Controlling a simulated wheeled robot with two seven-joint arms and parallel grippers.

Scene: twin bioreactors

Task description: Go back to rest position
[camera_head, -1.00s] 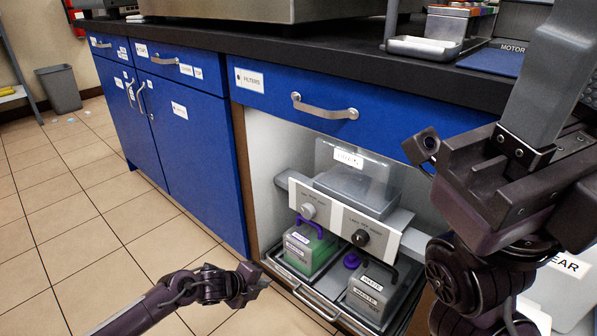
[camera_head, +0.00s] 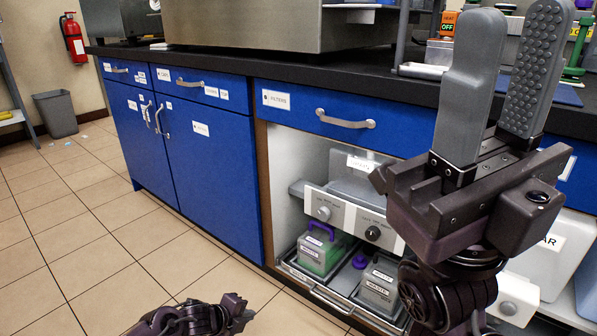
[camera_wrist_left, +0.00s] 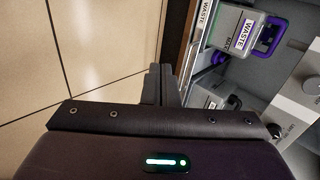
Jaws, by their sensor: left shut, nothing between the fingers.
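My left gripper (camera_head: 246,316) is low over the tiled floor at the bottom of the head view, in front of the open cabinet bay. Its dark fingers (camera_wrist_left: 160,84) are together and empty in the left wrist view. My right gripper (camera_head: 515,30) is raised large at the right of the head view. Its two grey, padded fingers point up, with a gap between them and nothing in it.
A blue cabinet (camera_head: 207,145) with a black worktop stands ahead. Its open bay holds a pull-out tray (camera_head: 340,305) with a green-filled box (camera_head: 322,252) and a grey waste box (camera_head: 380,284). A bin (camera_head: 56,114) stands far left.

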